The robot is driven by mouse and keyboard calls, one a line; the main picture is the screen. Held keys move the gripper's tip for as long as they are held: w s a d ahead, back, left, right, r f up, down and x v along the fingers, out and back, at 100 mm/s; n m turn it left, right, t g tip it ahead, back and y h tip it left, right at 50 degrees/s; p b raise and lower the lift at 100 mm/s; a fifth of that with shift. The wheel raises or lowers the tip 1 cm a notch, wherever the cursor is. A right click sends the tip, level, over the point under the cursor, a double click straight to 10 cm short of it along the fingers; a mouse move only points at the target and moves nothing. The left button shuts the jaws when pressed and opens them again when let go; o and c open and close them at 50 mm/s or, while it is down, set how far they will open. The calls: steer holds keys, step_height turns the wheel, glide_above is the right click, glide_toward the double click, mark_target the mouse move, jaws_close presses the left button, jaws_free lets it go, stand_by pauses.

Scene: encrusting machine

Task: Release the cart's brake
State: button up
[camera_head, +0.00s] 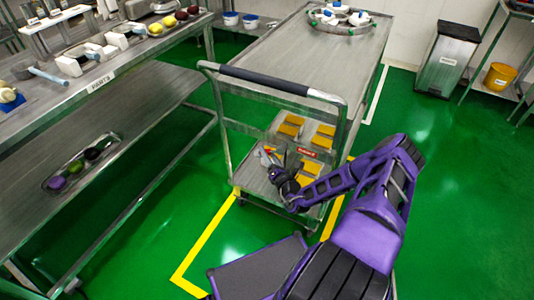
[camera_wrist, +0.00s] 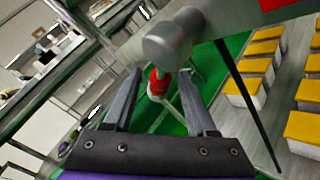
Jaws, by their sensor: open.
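The metal cart (camera_head: 300,55) stands in the middle of the head view, with a black-gripped push handle (camera_head: 265,80) at its near end. A small red label (camera_head: 307,153) is on the cart's near end. In the wrist view, a grey cylindrical knob (camera_wrist: 172,46) with a red part (camera_wrist: 158,84) below it lies ahead of my gripper; which cart part this is, I cannot tell for sure. My gripper (camera_head: 267,157) is open at the near end of the cart, below the handle. In the wrist view its fingers (camera_wrist: 160,72) flank the red part, with no visible grip on it.
Yellow-topped boxes (camera_wrist: 241,91) sit on the cart's lower shelf, to the right of my gripper in the wrist view. A metal rack (camera_head: 130,75) stands at left. A bin (camera_head: 448,60) stands at the back right.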

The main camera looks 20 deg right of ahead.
steer(key=shift+w, duration=0.65)
jaws_close()
stand_by(1.0)
